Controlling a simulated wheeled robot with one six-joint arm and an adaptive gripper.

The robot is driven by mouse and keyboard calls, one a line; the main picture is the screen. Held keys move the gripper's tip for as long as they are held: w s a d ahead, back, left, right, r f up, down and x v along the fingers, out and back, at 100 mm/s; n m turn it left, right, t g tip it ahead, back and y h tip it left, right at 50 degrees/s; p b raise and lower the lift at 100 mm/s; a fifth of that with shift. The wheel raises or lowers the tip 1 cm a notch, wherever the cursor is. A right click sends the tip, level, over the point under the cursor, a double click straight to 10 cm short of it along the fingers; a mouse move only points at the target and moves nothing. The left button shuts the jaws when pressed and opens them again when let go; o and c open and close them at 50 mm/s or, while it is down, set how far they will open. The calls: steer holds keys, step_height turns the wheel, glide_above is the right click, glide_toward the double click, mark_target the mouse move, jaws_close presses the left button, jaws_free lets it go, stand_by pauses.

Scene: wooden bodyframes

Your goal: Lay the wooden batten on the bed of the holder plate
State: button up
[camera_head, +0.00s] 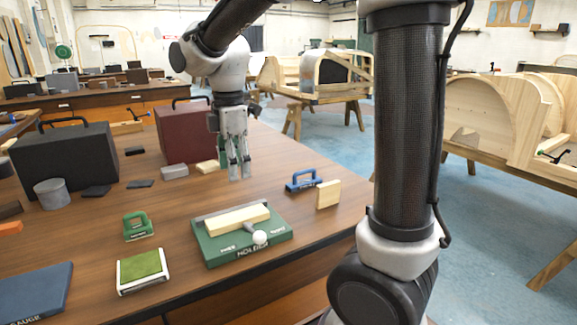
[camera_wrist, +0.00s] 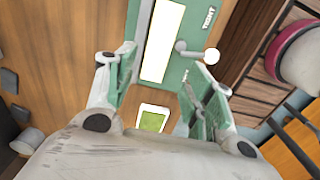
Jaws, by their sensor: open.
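The holder plate (camera_head: 215,252) is a dark green slab with white lettering, lying on the wooden table. The pale wooden batten (camera_head: 237,219) lies lengthwise on it, in front of a grey strip. A lever with a white ball knob (camera_head: 260,237) sits at the batten's front side. In the wrist view the batten (camera_wrist: 163,40) looks bright on the green plate (camera_wrist: 203,14), with the knob (camera_wrist: 211,55) to its right. My gripper (camera_head: 239,177) is open and empty, pointing down above the table beyond the plate, apart from the batten.
A green-topped pad (camera_head: 143,268), a green-handled tool (camera_head: 138,227), a blue-handled tool (camera_head: 303,181) and an upright wood block (camera_head: 328,194) surround the plate. A dark red case (camera_head: 186,134) stands behind my gripper. A grey cup (camera_head: 52,194) is at left.

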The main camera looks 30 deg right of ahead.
steer(key=s+d+r+m+t, duration=0.1)
steer(key=s+d+m+t, duration=0.1)
steer(key=s+d+m, duration=0.5)
steer(key=s+d+r+m+t, duration=0.1)
steer(key=s+d+m+t, duration=0.1)
steer(key=s+d+m, duration=0.5)
steer(key=s+m, duration=0.3)
steer(key=s, duration=0.1)
steer(key=shift+s+d+r+m, duration=0.2)
steer(key=shift+s+d+m, duration=0.1)
steer(key=shift+s+m, duration=0.1)
